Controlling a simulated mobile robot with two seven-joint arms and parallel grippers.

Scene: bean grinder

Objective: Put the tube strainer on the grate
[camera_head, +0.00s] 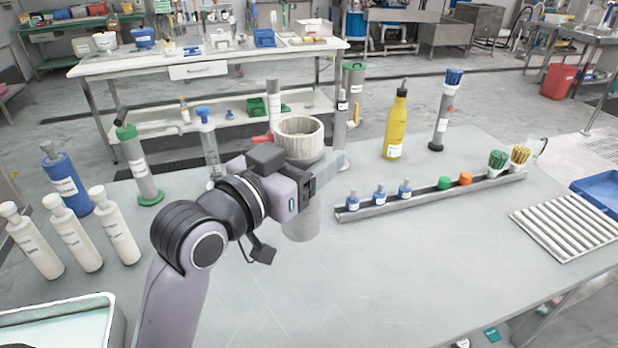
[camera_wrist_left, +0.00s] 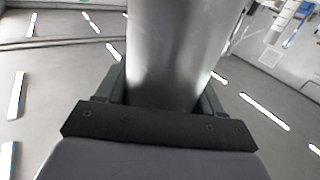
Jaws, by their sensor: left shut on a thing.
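The tube strainer (camera_head: 300,133) is an upright grey cylinder with a pale ribbed rim at its top. My left gripper (camera_head: 322,172) is shut around its middle, and its lower part shows below the fingers. In the left wrist view, the smooth metal tube (camera_wrist_left: 178,50) stands between the two fingers. I cannot tell whether its bottom touches the table. The grate (camera_head: 567,226), a slatted pale metal rack, lies at the right of the table, well apart from the strainer, with nothing on it. My right gripper is not in view.
A rail (camera_head: 430,199) with small blue, green and orange capped bottles lies between the strainer and grate. White bottles (camera_head: 72,232) stand left. The front middle of the table (camera_head: 400,285) is clear.

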